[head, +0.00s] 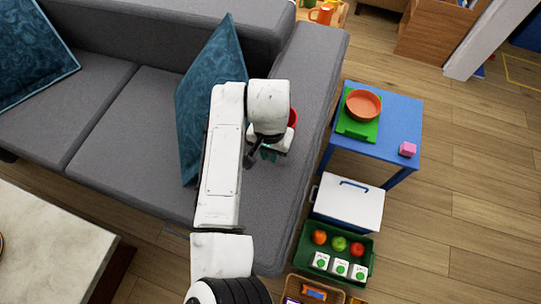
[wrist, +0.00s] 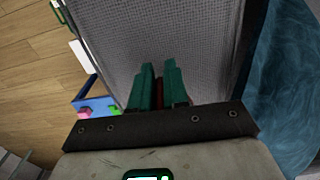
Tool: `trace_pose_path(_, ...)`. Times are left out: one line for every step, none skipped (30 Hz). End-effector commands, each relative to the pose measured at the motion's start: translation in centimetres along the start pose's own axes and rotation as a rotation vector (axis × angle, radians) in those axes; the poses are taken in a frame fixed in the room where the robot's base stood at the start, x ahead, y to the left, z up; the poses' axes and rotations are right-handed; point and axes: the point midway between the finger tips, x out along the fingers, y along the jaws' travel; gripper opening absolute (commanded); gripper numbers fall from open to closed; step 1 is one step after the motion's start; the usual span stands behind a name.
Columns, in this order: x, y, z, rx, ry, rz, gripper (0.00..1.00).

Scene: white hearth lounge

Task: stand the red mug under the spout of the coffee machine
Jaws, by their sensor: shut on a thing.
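The red mug (head: 292,117) is mostly hidden behind my wrist in the head view, where only a red edge shows over the sofa's right part. My gripper (head: 268,154) has green fingers and is shut on the mug. In the wrist view a dark red sliver of the mug (wrist: 159,90) shows between the fingertips (wrist: 158,82), against grey sofa fabric. The mug's tilt and its height above the fabric cannot be told. No coffee machine or spout can be made out in either view.
The grey sofa (head: 105,105) with teal cushions (head: 205,90) lies under my arm. At right stand a blue table (head: 405,120) with an orange bowl (head: 363,105) and pink block (head: 407,149), a white cooler (head: 348,203) and a green crate (head: 301,250). Wooden floor (head: 470,200) is free farther right.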

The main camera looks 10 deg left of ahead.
Motion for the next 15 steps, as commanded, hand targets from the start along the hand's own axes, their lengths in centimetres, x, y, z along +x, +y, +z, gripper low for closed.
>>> trace_pose_path(0.2, -0.1, -0.2, 0.000, 0.001, -0.001, 0.00)
trace_pose_path(0.3, -0.1, -0.3, 0.000, 0.001, -0.001, 0.00)
trace_pose_path(0.7, -0.1, -0.6, 0.001, 0.001, -0.001, 0.00)
trace_pose_path(1.0, -0.2, -0.8, 0.001, -0.001, -0.001, 0.00)
trace_pose_path(1.5, -0.2, -0.7, 0.000, -0.002, 0.000, 0.00)
trace_pose_path(2.1, -0.2, -0.6, -0.001, -0.001, 0.000, 0.00)
trace_pose_path(2.5, -0.2, -0.6, -0.001, -0.002, 0.000, 0.00)
trace_pose_path(2.9, -0.2, -0.6, 0.000, -0.001, 0.000, 0.00)
trace_pose_path(3.3, -0.2, -0.6, 0.000, -0.001, 0.000, 0.00)
trace_pose_path(3.5, -0.2, -0.6, -0.001, 0.000, 0.000, 0.00)
trace_pose_path(3.7, -0.2, -0.6, -0.001, 0.000, 0.000, 0.00)
trace_pose_path(3.8, -0.2, -0.6, -0.001, 0.001, 0.000, 0.00)
trace_pose_path(3.8, -0.2, -0.7, 0.000, 0.001, 0.000, 0.00)
trace_pose_path(3.8, -0.2, -0.7, 0.000, 0.001, 0.000, 0.00)
trace_pose_path(3.8, -0.2, -0.7, 0.000, 0.001, 0.000, 0.00)
